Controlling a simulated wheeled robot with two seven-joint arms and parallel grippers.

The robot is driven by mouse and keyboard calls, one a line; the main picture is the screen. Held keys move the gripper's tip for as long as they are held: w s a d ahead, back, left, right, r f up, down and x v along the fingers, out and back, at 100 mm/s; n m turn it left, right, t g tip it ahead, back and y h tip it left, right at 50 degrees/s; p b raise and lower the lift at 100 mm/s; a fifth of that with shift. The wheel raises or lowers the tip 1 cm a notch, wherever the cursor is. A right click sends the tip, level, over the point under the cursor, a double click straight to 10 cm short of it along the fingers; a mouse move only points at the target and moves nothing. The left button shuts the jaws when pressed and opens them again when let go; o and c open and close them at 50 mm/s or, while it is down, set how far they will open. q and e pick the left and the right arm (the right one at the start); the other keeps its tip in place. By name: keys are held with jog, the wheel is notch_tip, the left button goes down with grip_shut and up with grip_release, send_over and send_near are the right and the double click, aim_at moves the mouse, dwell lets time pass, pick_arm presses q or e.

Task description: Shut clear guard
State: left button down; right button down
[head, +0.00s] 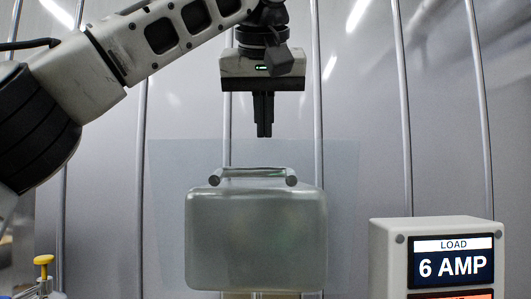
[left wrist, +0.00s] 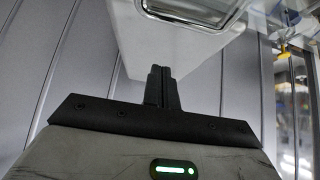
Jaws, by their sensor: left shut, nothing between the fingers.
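The clear guard (head: 256,240) is a greenish see-through cover with rounded corners, in the lower middle of the head view. A bar handle (head: 253,175) runs along its top edge between two round end pieces. My left gripper (head: 264,115) points down above the handle, with a visible gap between fingertips and bar. Its fingers are together and hold nothing. In the left wrist view the closed fingers (left wrist: 161,88) point at a pale surface (left wrist: 185,45) with a metal-rimmed part at the top. I cannot tell whether the guard is fully shut. My right gripper is not in view.
A faint see-through sheet (head: 170,200) stands around the guard. A white display box (head: 385,250) reading "LOAD 6 AMP" stands at the lower right. A yellow knob (head: 43,262) is at the lower left. Ribbed metal walls (head: 360,80) close the back.

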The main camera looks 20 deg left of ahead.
aim_at(265, 154)
pick_arm(q)
jog(key=x, duration=0.4)
jog(key=shift+w+f, duration=0.1)
jog(key=shift+f, duration=0.35)
jog(key=s, duration=0.2)
jog(key=shift+s+d+f, duration=0.35)
jog(key=shift+d+f, duration=0.05)
jog(key=shift+s+d+f, duration=0.1)
jog(key=shift+s+f, duration=0.1)
